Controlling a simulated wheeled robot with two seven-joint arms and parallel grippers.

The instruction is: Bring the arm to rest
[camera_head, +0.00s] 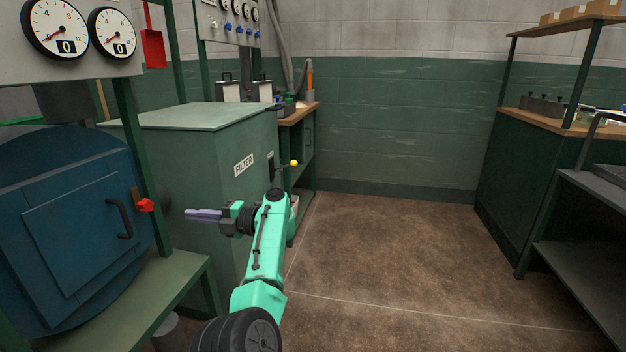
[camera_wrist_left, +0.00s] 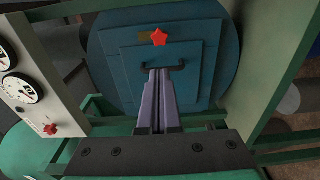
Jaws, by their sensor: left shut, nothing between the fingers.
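My left arm is green and reaches forward in the head view, bent at the wrist. Its left gripper (camera_head: 190,214) points to the left, toward the blue round vessel (camera_head: 70,225), and is apart from the green filter cabinet (camera_head: 205,165) behind it. The fingers are shut with nothing between them; they also show in the left wrist view (camera_wrist_left: 158,75). There the fingertips overlap the dark handle of the blue vessel's square door in the picture; contact cannot be told. My right gripper is not in view.
A red knob (camera_head: 146,205) sits beside the vessel. Two gauges (camera_head: 84,32) hang above it. A green bench (camera_head: 150,300) lies below. A yellow-tipped lever (camera_head: 293,163) is by the cabinet. Shelving (camera_head: 500,190) stands at right. The brown floor (camera_head: 400,250) between is clear.

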